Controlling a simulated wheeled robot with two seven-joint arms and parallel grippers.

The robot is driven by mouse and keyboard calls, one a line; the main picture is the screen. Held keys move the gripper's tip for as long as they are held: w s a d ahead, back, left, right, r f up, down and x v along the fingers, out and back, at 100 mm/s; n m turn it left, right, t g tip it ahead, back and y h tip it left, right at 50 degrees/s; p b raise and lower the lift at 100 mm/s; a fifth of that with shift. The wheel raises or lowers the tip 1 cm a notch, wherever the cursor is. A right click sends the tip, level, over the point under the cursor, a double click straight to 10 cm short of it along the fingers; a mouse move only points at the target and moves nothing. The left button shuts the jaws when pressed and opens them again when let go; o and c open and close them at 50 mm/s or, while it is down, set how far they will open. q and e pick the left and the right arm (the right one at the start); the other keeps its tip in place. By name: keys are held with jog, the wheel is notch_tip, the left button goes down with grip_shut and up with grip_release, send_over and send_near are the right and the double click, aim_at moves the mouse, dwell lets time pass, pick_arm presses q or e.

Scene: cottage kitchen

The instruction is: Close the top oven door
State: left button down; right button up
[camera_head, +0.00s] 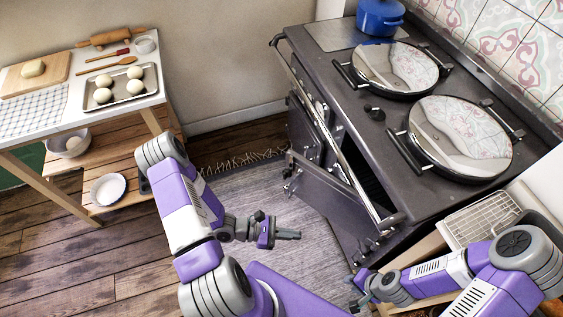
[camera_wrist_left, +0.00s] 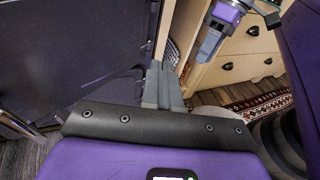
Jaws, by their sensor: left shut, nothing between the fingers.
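The dark range cooker (camera_head: 335,85) stands at the right, with a long front rail. An oven door (camera_head: 325,197) on its front hangs open, swung out to the left, with a dark opening (camera_head: 368,186) behind it. My left gripper (camera_head: 297,235) is shut and empty, in front of the open door's outer side. In the left wrist view its fingers (camera_wrist_left: 160,85) are together beside a large dark panel (camera_wrist_left: 70,50), likely that door; contact cannot be told. My right gripper (camera_head: 355,291) is low by the cooker's near front corner, its finger opening unclear.
A wooden table (camera_head: 65,140) with a tray of dough balls (camera_head: 117,88) stands at the left. A grey rug (camera_head: 250,195) covers the floor between. Cream drawers (camera_wrist_left: 240,65) show in the left wrist view.

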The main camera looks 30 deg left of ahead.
pick_arm(q)
jog(key=w+a+r+n+t+y, duration=0.2)
jog(key=w+a+n+t+y, duration=0.3)
jog(key=a+n+t, duration=0.3)
jog(key=n+t+y, duration=0.3)
jog(key=y, duration=0.3)
send_near(286, 158)
jog(key=w, duration=0.2)
jog(key=w+b, duration=0.1)
jog(key=w, duration=0.1)
jog(key=w+d+b, duration=0.1)
jog(key=w, duration=0.1)
jog(key=shift+w+d+r, duration=0.1)
jog(key=shift+w+r, duration=0.15)
jog(key=shift+w, duration=0.15)
